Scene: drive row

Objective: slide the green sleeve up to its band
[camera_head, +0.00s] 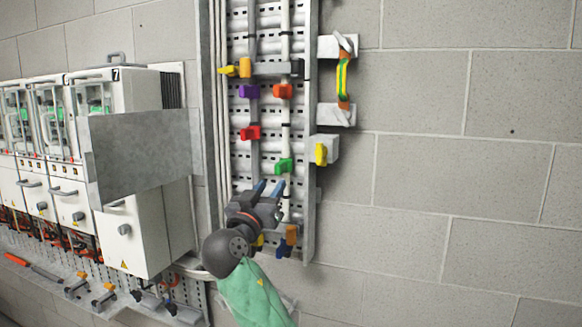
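The small green sleeve (284,165) sits on the right-hand white vertical cable (284,125) in the wall tray, low on the run. My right gripper (268,187) comes up from below, just under the green sleeve and a little to its left. The fingertips look apart from the sleeve, though depth is hard to judge. The gripper body hides the cables below. I cannot tell which mark on the cable is the green sleeve's band. My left gripper is out of view.
A red sleeve (250,132), a purple sleeve (249,91) and an orange-red sleeve (283,91) sit on the cables. A grey crossbar (275,69) spans the tray above. A yellow block (321,154) juts out at right. White drive cabinets (130,220) stand left.

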